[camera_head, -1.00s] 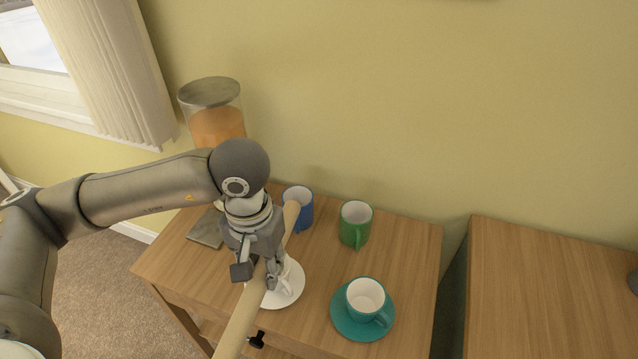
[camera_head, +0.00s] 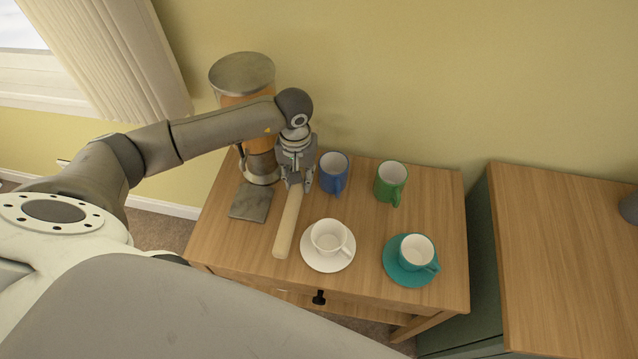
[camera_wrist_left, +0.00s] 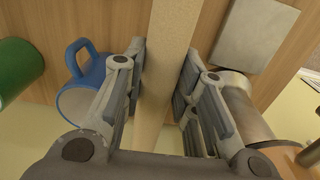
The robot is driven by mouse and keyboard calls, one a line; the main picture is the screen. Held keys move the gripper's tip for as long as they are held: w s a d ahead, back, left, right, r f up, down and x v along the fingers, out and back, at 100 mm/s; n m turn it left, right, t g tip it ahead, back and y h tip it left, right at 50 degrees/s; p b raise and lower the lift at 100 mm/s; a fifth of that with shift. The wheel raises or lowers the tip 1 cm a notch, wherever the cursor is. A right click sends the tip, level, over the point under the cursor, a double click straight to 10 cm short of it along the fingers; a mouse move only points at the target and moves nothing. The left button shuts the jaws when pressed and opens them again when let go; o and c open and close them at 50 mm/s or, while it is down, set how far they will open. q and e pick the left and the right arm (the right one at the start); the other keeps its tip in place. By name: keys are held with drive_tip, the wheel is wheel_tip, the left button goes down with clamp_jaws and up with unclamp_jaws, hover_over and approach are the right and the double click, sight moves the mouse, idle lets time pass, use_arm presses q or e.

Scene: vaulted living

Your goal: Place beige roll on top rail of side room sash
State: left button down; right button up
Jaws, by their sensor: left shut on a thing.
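The beige roll (camera_head: 288,224) is a long pale rod in the head view, with its free end pointing toward me over the wooden table. My left gripper (camera_head: 297,184) is shut on the roll near its far end. In the left wrist view the roll (camera_wrist_left: 170,60) runs between the two fingers of my left gripper (camera_wrist_left: 158,78). I cannot tell whether the roll touches the tabletop. The window at the upper left (camera_head: 45,75) shows only in part, beside pale vertical blinds. My right gripper is not in view.
A wooden table (camera_head: 235,255) holds a blue mug (camera_head: 334,175), a green mug (camera_head: 390,183), a white cup on a saucer (camera_head: 328,262), a teal cup on a saucer (camera_head: 408,276), a grey slab (camera_head: 251,203) and an orange-filled dispenser (camera_head: 243,75). A second wooden top (camera_head: 570,270) stands right.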

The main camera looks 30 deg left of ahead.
sight(302, 187)
use_arm(q)
drive_tip(key=f, duration=0.4)
drive_tip(key=shift+d+p, duration=0.25)
drive_tip(key=shift+p, duration=0.15)
wheel_tip(302, 187, down, 3)
drive_tip(key=shift+a+f+p, duration=0.1)
drive_tip(key=shift+p, duration=0.25)
drive_tip(key=shift+f, duration=0.45)
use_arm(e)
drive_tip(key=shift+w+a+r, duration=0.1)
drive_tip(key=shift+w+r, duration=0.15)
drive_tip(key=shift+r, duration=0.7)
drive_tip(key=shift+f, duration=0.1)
use_arm(q)
drive_tip(key=shift+f, duration=0.15)
drive_tip(key=c, duration=1.5)
unclamp_jaws()
drive_tip(key=o, duration=0.4)
drive_tip(key=shift+c, duration=0.2)
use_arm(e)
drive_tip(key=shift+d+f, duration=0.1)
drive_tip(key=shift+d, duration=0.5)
